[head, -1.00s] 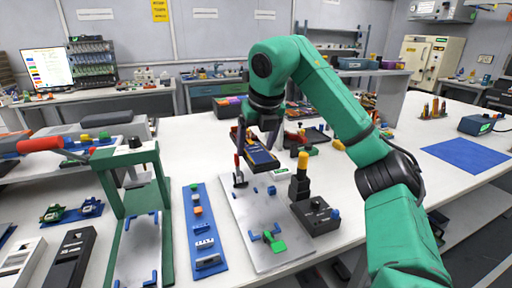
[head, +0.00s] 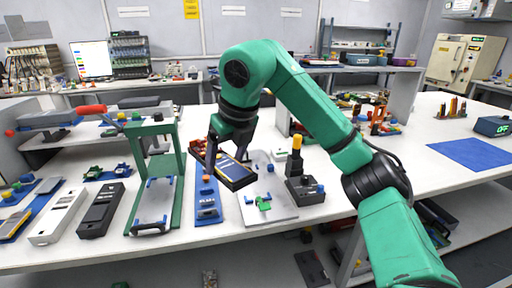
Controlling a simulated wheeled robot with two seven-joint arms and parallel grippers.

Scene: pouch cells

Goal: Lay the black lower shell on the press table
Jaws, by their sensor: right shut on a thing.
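The black lower shell (head: 100,211) lies flat on the white table, to the left of the green press (head: 178,170). The press table (head: 152,208) is a light plate with blue corner stops, bare on top. My right gripper (head: 236,152) is to the right of the press, away from the shell. It is shut on a dark block (head: 238,174) with a blue face and yellow markings. The block appears held above the far end of a blue strip and a grey plate. My left gripper is out of view.
A white shell (head: 62,215) lies left of the black one. The blue strip (head: 207,190) and the grey plate (head: 280,207) with small green and blue parts are right of the press. A dark fixture (head: 303,188) stands beside them. A red lever (head: 91,109) sticks out left.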

